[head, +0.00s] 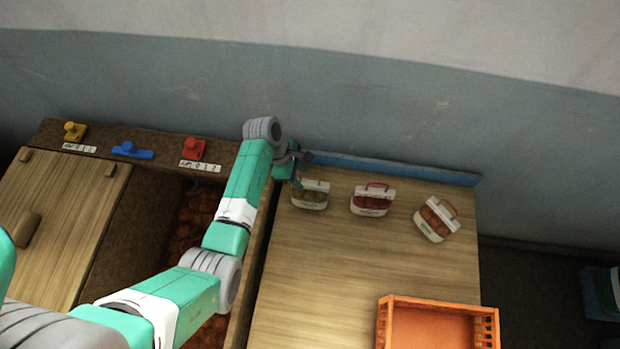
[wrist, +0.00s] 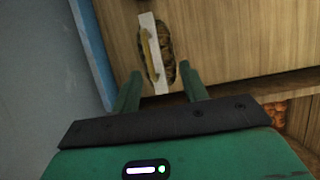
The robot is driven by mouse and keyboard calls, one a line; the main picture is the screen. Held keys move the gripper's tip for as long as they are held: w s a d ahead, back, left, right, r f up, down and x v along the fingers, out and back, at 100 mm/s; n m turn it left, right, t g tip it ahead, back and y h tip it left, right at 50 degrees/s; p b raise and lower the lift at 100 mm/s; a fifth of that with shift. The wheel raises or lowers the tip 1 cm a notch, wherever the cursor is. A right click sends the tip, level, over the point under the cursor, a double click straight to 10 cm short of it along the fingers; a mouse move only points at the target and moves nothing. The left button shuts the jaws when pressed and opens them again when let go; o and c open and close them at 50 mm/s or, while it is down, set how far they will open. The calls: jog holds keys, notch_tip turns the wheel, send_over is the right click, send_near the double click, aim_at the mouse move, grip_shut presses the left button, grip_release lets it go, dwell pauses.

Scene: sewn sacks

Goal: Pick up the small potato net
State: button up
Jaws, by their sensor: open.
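A small brown net with a white label band (head: 309,200), which looks like the potato net, stands on the wooden table at the left end of a row of three. In the wrist view this net (wrist: 168,45) shows its white band and a yellow handle along its top. My gripper (head: 297,178) is at the net's upper left in the head view. In the wrist view my gripper (wrist: 160,72) is open, with its two fingers apart and the net's near end in line with the gap. I cannot tell whether either finger touches it.
A red net (head: 371,200) and an orange net (head: 437,219) stand to the right on the wooden table (head: 330,270). A blue rail (head: 400,169) runs along the back edge by the wall. An orange crate (head: 388,325) stands at the front right. The table's middle is clear.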

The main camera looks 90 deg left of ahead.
aim_at(307, 182)
jog(key=x, duration=0.4)
jog(key=shift+a+f, duration=0.2)
jog(key=shift+a, duration=0.2)
jog(key=shift+w+d+f+b, duration=0.1)
jog(key=shift+w+f+b, duration=0.2)
jog(key=shift+f, duration=0.1)
jog(key=shift+c, duration=0.4)
grip_shut()
jog(key=shift+r, duration=0.1)
